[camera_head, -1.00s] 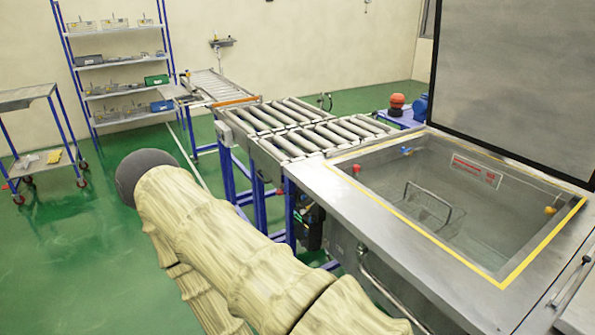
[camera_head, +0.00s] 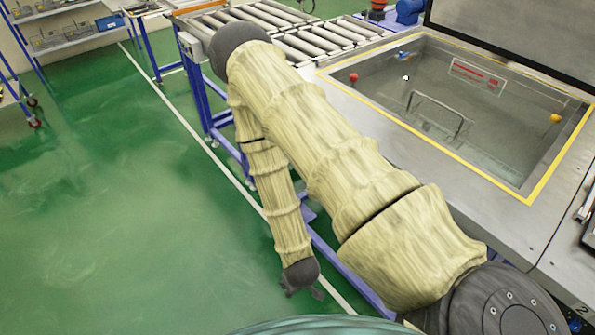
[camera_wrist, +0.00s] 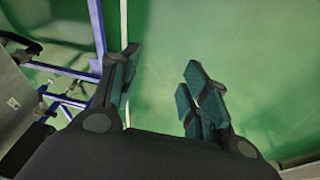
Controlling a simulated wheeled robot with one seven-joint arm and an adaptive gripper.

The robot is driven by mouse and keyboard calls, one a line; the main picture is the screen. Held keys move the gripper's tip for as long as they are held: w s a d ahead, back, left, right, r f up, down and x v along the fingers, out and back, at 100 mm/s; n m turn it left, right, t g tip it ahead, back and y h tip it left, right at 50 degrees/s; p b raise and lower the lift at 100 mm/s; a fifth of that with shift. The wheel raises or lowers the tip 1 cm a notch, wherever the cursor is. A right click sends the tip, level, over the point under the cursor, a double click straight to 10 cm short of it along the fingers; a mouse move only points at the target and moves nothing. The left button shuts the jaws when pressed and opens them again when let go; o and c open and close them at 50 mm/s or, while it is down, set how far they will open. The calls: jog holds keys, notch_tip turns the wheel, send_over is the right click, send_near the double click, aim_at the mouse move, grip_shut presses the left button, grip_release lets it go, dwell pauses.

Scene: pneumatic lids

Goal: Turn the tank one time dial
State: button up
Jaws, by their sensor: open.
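My gripper (camera_wrist: 160,95) is open and empty in the wrist view, its two dark green fingers spread above the green floor. In the head view my gripper (camera_head: 301,284) hangs low at the end of my sleeved arm, left of the tank. The tank (camera_head: 348,95) is a steel basin with a yellow-edged opening, liquid and a wire basket handle (camera_head: 440,108) inside. No time dial can be made out in either view. My arm hides part of the tank's front side.
A roller conveyor (camera_head: 310,40) adjoins the tank on blue legs. A blue frame (camera_wrist: 98,35) stands beside my gripper in the wrist view. A shelf rack (camera_head: 75,40) and part of a cart stand at far left. Open green floor (camera_head: 110,210) lies to the left.

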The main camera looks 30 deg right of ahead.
jog(key=w+d+f+m+t+h+b, duration=0.1)
jog(key=w+d+f+t+h+b, duration=0.2)
jog(key=w+b, duration=0.7)
jog(key=w+d+f+m+t+h+b, duration=0.1)
jog(key=w+d+h+b, duration=0.35)
jog(key=w, duration=0.85)
jog(key=w+d+f+m+t+h+b, duration=0.1)
jog(key=w+d+f+t+h+b, duration=0.2)
jog(key=w+b, duration=0.7)
jog(key=w+d+r+m+g+h+b, duration=0.2)
jog(key=w+d+g+h+b, duration=0.1)
jog(key=d+b, duration=0.4)
jog(key=w+d+r+m+g+h+b, duration=0.3)
jog(key=w+d+b, duration=0.3)
jog(key=d+b, duration=0.2)
jog(key=shift+d+g, duration=0.6)
jog(key=shift+d, duration=0.1)
jog(key=shift+c, duration=0.5)
grip_shut()
